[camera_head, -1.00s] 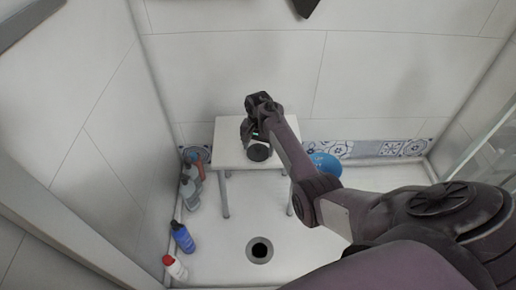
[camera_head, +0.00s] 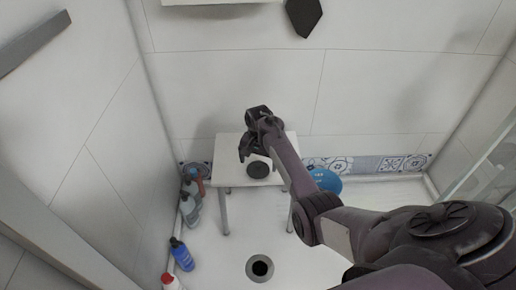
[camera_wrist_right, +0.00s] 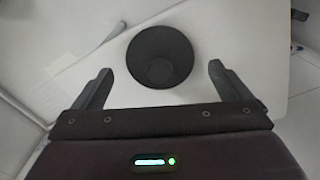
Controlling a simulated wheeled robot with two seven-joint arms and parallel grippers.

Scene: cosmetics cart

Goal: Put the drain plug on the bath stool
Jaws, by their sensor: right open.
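The drain plug (camera_head: 258,170) is a dark round disc lying on the white top of the bath stool (camera_head: 228,168), near its front edge. My right gripper (camera_head: 251,149) is above the stool, just behind the plug in the head view. In the right wrist view its two fingers (camera_wrist_right: 161,74) stand wide apart and empty. The plug also shows there (camera_wrist_right: 160,52), slightly beyond the fingertips and apart from both. My left gripper is not in view.
Several bottles, such as a blue one (camera_head: 181,254), stand along the left wall. A blue round object (camera_head: 327,181) is right of the stool, partly behind my arm. A drain hole (camera_head: 260,268) is in the floor in front. A dark object (camera_head: 303,15) is high on the back wall.

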